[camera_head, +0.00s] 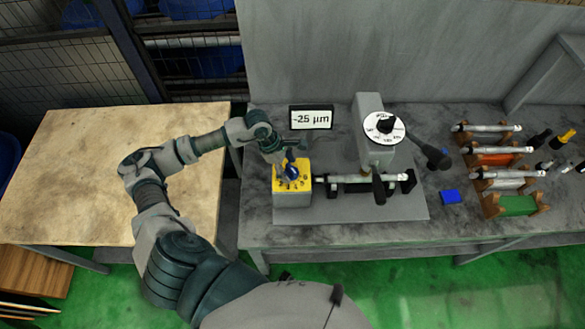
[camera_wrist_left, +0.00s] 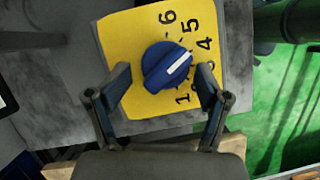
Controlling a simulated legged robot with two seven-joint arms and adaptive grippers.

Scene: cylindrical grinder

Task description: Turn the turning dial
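The turning dial is a round blue knob (camera_wrist_left: 167,67) with a white pointer line, on a yellow plate (camera_wrist_left: 121,38) printed with black numbers. In the left wrist view the line points up and right, roughly toward the 4. In the head view the yellow box (camera_head: 278,187) stands at the grinder's left end, its blue knob (camera_head: 291,172) partly covered by my gripper. My left gripper (camera_wrist_left: 165,72) is open, one finger on each side of the knob, with small visible gaps. It also shows above the box in the head view (camera_head: 290,160). My right gripper is not in view.
A display (camera_head: 311,117) behind the box reads -25 µm. The grinder (camera_head: 370,150) with a white round dial (camera_head: 384,128) stands right of the box. A blue block (camera_head: 451,196) and racks of shafts (camera_head: 510,205) are farther right. A bare wooden table (camera_head: 85,150) is at left.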

